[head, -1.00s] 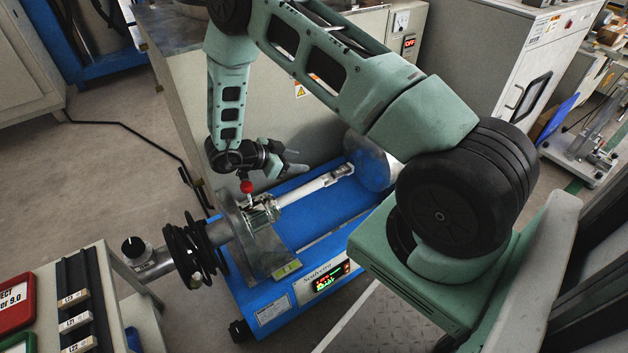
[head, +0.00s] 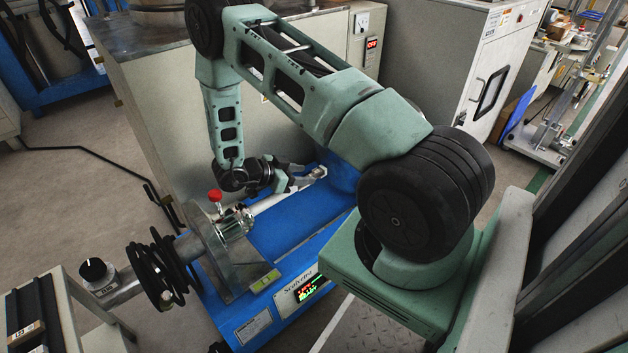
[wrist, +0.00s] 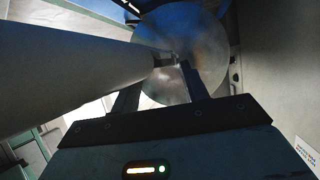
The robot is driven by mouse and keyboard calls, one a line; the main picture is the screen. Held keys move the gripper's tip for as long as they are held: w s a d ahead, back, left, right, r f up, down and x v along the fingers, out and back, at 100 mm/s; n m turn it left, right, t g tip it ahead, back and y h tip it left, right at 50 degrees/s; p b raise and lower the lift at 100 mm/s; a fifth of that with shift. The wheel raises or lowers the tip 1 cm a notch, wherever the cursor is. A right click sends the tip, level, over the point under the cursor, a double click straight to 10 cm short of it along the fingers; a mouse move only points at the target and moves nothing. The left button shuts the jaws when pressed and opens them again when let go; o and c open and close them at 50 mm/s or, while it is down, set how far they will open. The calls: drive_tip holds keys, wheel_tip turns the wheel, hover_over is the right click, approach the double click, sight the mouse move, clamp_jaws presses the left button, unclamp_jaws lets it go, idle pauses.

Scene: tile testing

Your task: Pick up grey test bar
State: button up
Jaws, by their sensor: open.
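The grey test bar (head: 267,203) is a pale round rod lying along the blue machine bed, running out from the clamp with the red knob. Its far part is partly hidden behind my gripper. My gripper (head: 290,180) is open at the bar, in front of its far half in the head view. In the wrist view the bar (wrist: 75,75) looms large at the upper left, crossing in front of the left finger. My gripper (wrist: 160,85) has its fingers apart, pointing towards a shiny metal disc (wrist: 185,45). I cannot tell whether a finger touches the bar.
The blue machine bed (head: 300,225) has a control panel with a lit display (head: 310,288) at its front. The metal clamp plate (head: 225,255) and black coil (head: 157,265) stand at the left. A large cabinet (head: 165,110) rises close behind my arm.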

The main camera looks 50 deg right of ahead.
sight(314, 175)
drive_tip(key=shift+x, duration=1.1)
clamp_jaws()
